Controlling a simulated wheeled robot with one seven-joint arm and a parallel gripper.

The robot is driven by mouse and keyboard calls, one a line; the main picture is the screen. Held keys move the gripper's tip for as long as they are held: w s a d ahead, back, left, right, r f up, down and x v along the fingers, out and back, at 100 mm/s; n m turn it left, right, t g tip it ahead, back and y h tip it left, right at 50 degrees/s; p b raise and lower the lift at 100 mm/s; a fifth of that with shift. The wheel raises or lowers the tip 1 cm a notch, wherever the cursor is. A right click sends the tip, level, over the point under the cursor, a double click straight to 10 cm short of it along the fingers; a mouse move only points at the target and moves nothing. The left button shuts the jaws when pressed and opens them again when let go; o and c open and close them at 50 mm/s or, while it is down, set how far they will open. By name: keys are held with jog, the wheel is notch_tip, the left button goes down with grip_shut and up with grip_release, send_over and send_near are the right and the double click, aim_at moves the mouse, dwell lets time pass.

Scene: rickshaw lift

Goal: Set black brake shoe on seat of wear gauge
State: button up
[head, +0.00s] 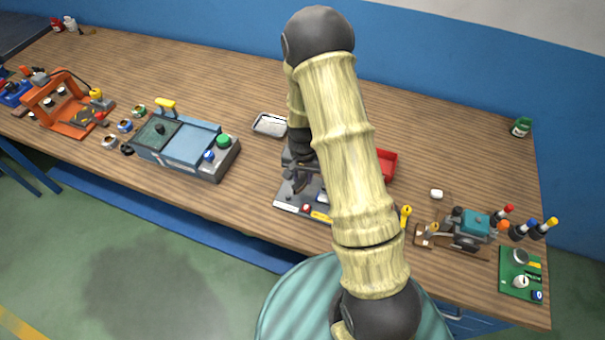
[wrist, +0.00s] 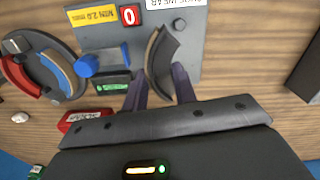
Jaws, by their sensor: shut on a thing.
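The wear gauge (wrist: 105,32) is a grey plate with a yellow "MIN 2.0 mm" label, a red "0" tile, a blue knob and a green display. In the head view the gauge (head: 291,207) lies near the table's front edge, partly hidden by my arm. The black brake shoe (wrist: 170,55), curved with a tan lining, is over the right part of the plate in the wrist view. My gripper (wrist: 160,76) is shut on the shoe, with a finger on each side of its near end. I cannot tell whether the shoe touches the plate; the seat is not clearly visible.
In the head view, a blue-grey machine (head: 180,140) and a metal tray (head: 269,125) stand left.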

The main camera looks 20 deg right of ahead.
jog(key=shift+f+b, duration=1.25)
jog(key=shift+f, duration=0.8)
jog(key=shift+f, duration=0.4)
dwell(0.7)
jog(key=o, duration=1.5)
jog(key=shift+o, duration=0.2)
jog(key=shift+r+p, duration=2.4)
jog(key=shift+r, duration=1.15)
